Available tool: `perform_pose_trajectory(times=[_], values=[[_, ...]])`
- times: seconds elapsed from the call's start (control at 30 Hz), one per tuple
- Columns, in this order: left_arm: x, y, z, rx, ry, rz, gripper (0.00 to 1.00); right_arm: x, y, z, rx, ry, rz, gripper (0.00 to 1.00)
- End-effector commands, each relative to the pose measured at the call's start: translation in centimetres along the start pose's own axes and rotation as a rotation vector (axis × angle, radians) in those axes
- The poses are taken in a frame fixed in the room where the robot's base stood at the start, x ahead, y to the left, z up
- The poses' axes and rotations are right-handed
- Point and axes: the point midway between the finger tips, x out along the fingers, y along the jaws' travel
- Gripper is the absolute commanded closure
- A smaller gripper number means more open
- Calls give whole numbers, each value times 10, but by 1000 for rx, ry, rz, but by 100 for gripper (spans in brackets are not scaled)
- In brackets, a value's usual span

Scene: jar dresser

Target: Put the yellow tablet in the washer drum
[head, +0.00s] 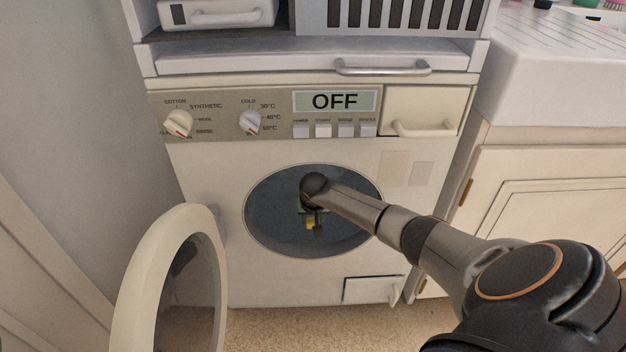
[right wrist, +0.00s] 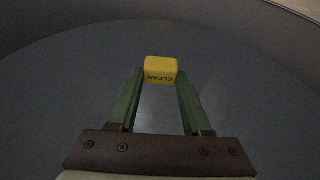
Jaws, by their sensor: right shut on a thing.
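The yellow tablet (right wrist: 160,70) is a small block with the word "CLEAN" on it. My right gripper (right wrist: 158,82) is shut on it, with the tablet between the green fingertips. In the head view the right gripper (head: 311,226) reaches through the round opening of the washer drum (head: 265,225), and a bit of yellow shows at its fingers. In the right wrist view the grey drum wall (right wrist: 60,90) surrounds the gripper. I cannot tell whether the tablet touches the drum. My left gripper is not in view.
The washer door (head: 130,270) stands open at the left. The washer panel (head: 335,102) reads OFF. A detergent drawer (head: 423,100) is at its upper right. A cream cabinet (head: 550,200) stands at the right, and the floor (head: 290,328) in front is clear.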

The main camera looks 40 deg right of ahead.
Motion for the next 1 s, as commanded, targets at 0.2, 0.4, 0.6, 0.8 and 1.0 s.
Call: perform_pose_trajectory(times=[0.2, 0.4, 0.6, 0.8, 1.0], values=[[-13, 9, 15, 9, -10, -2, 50, 28, -1, 13, 2, -2, -1, 100], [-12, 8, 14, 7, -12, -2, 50, 26, 0, 12, 0, -1, 1, 100], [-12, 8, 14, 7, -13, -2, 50, 30, 0, 13, 1, -1, 1, 100], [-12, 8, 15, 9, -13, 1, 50, 35, 0, 16, 1, -1, 1, 100], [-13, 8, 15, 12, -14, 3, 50, 37, 0, 17, 0, -1, 0, 49]])
